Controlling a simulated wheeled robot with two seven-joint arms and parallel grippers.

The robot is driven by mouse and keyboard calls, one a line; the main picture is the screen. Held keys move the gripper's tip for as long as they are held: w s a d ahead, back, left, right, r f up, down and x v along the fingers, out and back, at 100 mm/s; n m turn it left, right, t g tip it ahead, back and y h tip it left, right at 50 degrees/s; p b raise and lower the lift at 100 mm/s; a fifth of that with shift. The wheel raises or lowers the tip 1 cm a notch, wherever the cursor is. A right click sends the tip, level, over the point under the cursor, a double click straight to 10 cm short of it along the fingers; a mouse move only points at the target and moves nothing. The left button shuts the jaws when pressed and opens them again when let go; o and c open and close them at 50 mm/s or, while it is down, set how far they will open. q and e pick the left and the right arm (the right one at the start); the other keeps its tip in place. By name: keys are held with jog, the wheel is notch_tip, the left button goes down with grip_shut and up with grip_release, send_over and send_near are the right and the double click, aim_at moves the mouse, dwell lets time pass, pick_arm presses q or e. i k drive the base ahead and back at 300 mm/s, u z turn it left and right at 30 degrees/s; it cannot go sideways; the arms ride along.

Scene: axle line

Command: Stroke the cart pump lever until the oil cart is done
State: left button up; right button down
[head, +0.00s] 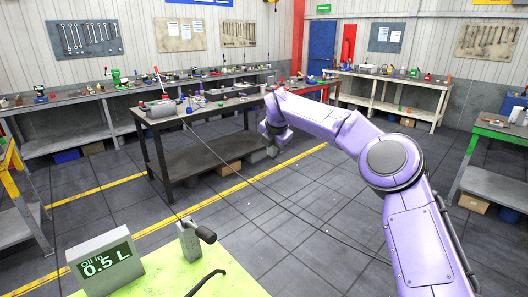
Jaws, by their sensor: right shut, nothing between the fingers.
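The oil cart's yellow-green top (240,278) fills the bottom left of the head view. On it stands a grey display box (105,262) reading "Oil in 0.5 L". Beside the box is a grey pump block (190,243) with a lever ending in a dark grip (206,234), pointing to the right. My right gripper (272,150) is at the end of the purple arm, well above and beyond the lever in the picture, apart from it. It is shut and empty. My left gripper is out of view.
A black curved piece (206,281) lies at the cart's front edge. A workbench (190,154) with parts on it stands behind my right gripper. The dark tiled floor (290,225) between is clear.

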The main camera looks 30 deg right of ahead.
aim_at(209, 236)
jog(key=k, duration=1)
jog(key=z, duration=2)
jog(key=i, duration=1.1)
jog(key=u, duration=3.45)
